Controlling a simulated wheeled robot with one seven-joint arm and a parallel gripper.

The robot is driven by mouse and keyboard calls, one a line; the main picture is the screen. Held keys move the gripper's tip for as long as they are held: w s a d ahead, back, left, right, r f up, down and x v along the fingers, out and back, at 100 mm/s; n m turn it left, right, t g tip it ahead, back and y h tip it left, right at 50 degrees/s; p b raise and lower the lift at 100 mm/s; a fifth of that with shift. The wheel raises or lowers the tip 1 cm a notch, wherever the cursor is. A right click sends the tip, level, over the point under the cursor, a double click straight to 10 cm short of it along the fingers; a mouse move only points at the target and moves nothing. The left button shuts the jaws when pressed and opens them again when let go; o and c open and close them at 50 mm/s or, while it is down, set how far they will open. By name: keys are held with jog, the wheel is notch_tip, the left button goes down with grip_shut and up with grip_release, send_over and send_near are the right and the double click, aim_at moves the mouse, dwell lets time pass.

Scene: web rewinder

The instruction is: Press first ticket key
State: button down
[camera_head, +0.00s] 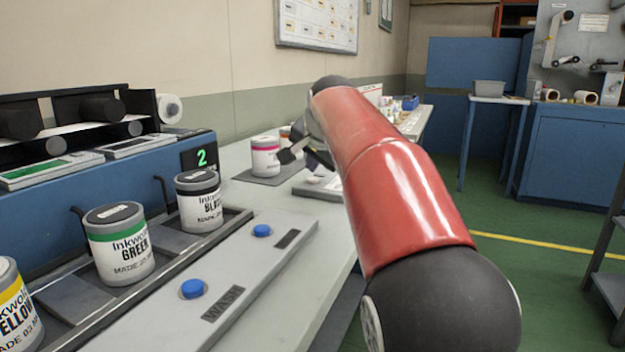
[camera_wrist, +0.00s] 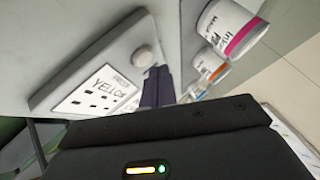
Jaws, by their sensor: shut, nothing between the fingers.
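A grey panel (camera_wrist: 100,60) fills the left of the wrist view. It carries a round whitish key (camera_wrist: 143,57) and a white ticket or label (camera_wrist: 97,92) with "YELLOW" and rows of black marks. My gripper (camera_wrist: 158,75) is shut and empty, its dark fingertips close beside the key. I cannot tell whether they touch it. In the head view my gripper (camera_head: 292,153) is small and partly hidden by my red arm, above the far end of the bench. The panel (camera_head: 305,188) there is partly hidden by my arm.
A pink-banded ink can (camera_head: 265,157) stands near the gripper; it also shows in the wrist view (camera_wrist: 228,27). Green (camera_head: 120,245) and black (camera_head: 199,203) ink cans stand along the rack. A wash panel (camera_head: 255,270) with two blue buttons lies in front.

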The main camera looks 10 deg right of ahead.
aim_at(313, 180)
jog(key=shift+f, duration=0.4)
jog(key=shift+f+b, duration=0.4)
jog(key=shift+b, duration=0.05)
dwell(0.4)
dwell(0.3)
jog(key=shift+r+p, duration=0.8)
jog(key=shift+p, duration=0.05)
notch_tip(313, 180, up, 5)
jog(key=p, duration=0.5)
jog(key=shift+r, duration=0.1)
